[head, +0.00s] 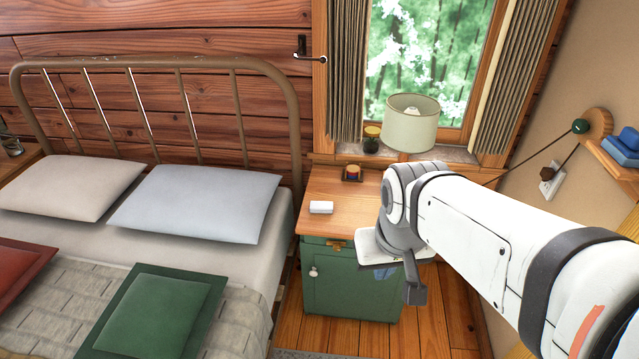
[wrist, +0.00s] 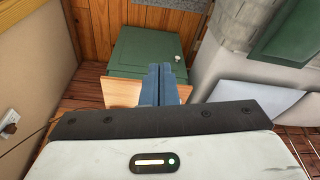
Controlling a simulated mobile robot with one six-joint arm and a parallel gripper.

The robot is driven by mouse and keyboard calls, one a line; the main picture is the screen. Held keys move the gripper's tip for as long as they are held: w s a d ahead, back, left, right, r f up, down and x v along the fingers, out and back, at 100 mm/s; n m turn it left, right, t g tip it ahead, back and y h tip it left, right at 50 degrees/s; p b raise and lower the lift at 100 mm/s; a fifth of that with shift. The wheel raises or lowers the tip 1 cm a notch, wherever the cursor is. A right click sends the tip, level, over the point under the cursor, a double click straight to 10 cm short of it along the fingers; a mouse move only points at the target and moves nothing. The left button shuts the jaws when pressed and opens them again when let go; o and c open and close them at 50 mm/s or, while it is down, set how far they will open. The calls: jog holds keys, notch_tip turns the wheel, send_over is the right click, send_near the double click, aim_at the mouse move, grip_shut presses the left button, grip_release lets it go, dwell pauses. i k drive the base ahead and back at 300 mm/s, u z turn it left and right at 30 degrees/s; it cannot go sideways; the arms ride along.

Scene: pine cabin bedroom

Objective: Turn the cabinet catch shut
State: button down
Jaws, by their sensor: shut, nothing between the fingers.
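The green bedside cabinet (head: 345,287) stands under the window, and its front also shows in the wrist view (wrist: 137,45). A pale round knob (head: 313,272) sits on its door and shows in the wrist view (wrist: 178,58). A small brass-coloured piece (head: 337,244), apparently the catch, lies at the top edge of the front; its exact turn is too small to tell. In the wrist view I cannot make it out. My gripper (wrist: 158,72) is shut and empty, its blue fingers in front of the cabinet. In the head view my arm hides part of the cabinet's right side.
The wooden cabinet top (head: 335,190) holds a white box (head: 321,207) and a small jar (head: 352,173). A lamp (head: 410,122) stands behind my arm. The bed with a pale blue pillow (head: 195,203) is close on the left. Bare floor (head: 400,335) shows in front.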

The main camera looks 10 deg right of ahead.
aim_at(337, 245)
jog(key=k, duration=1)
jog(key=z, duration=0.45)
jog(key=i, duration=0.65)
jog(key=u, duration=0.05)
